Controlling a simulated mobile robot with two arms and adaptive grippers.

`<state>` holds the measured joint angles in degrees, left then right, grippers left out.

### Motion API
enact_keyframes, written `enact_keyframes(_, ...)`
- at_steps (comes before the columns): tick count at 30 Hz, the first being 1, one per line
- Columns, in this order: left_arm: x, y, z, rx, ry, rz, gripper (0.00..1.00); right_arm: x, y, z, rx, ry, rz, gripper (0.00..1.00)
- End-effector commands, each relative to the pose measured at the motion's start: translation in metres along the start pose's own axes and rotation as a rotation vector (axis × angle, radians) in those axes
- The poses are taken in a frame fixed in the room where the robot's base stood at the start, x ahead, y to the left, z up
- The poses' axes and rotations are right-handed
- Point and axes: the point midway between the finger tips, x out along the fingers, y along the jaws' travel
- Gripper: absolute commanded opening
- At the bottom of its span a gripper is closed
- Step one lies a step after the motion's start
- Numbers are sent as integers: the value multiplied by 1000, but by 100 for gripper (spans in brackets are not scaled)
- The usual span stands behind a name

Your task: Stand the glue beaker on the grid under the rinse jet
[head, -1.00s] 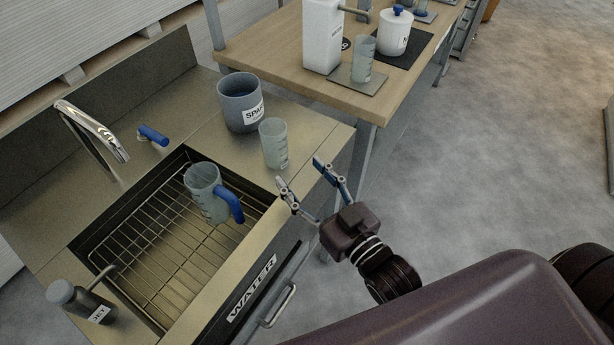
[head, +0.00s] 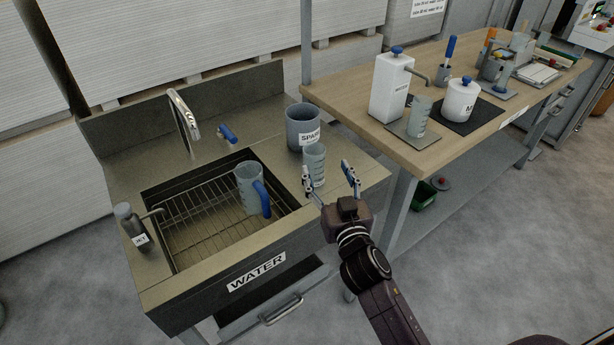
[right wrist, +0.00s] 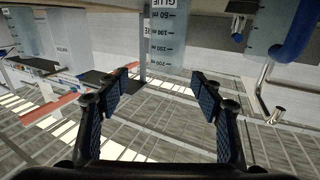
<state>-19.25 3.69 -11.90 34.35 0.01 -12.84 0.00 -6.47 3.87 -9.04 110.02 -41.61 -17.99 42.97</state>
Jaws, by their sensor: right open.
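The glue beaker (head: 315,169), clear with a scale, stands on the counter right of the sink basin. Its GLUE label shows in the right wrist view, where the beaker (right wrist: 168,40) is ahead of the fingers, near the middle. My right gripper (head: 328,172) is open and empty, close to the beaker on its near right side; contact cannot be told. The wire grid (head: 205,222) lies in the basin. A dark bottle marked JET (head: 130,226), the rinse jet, stands left of it, its spout reaching over the grid's left edge. My left gripper is out of view.
A clear jug with a blue handle (head: 248,188) stands on the grid's right part. The grey SPARE container (head: 302,122) is behind the glue beaker. A chrome tap (head: 186,115) rises behind the basin. The wooden table (head: 450,150) at right holds a dispenser and another beaker (head: 420,117).

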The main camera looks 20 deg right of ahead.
Motion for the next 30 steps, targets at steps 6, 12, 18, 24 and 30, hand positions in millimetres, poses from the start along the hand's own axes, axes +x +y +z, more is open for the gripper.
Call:
enact_keyframes(6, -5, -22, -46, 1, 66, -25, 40, 22, 0, -2, 1, 2, 5, 60)
enact_keyframes(12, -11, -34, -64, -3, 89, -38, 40, 41, -3, -1, 2, 2, 5, 60)
enact_keyframes(18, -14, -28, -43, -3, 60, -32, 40, 68, -8, 1, 1, 2, 4, 60)
enact_keyframes(24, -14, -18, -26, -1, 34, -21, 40, 79, -7, 2, 2, 1, 4, 60)
enact_keyframes(30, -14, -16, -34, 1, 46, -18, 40, 79, -7, 3, 2, 1, 4, 60)
